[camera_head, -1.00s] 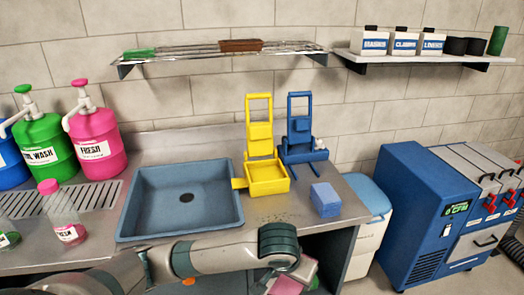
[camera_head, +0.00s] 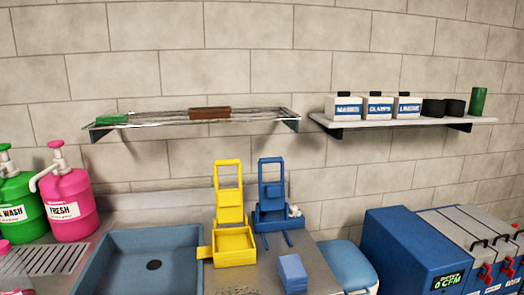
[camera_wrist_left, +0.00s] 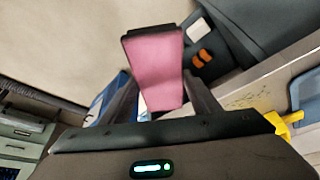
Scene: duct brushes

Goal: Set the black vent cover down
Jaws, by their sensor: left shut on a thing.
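My left gripper (camera_wrist_left: 161,88) shows in the left wrist view, its two fingers closed on the sides of a pink block (camera_wrist_left: 155,72) with a dark far edge. No black vent cover can be clearly made out; I cannot tell whether the held piece is part of it. The block is held in the air over a light floor, with the counter side to the right. My left arm and gripper are out of the head view. My right gripper is in neither view.
A blue sink (camera_head: 150,258) is set in the counter. A yellow stand (camera_head: 229,245), a blue stand (camera_head: 271,208) and a blue block (camera_head: 292,272) are right of it. Pink (camera_head: 72,205) and green (camera_head: 18,208) pump bottles stand left. A wire shelf (camera_head: 160,118) hangs above.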

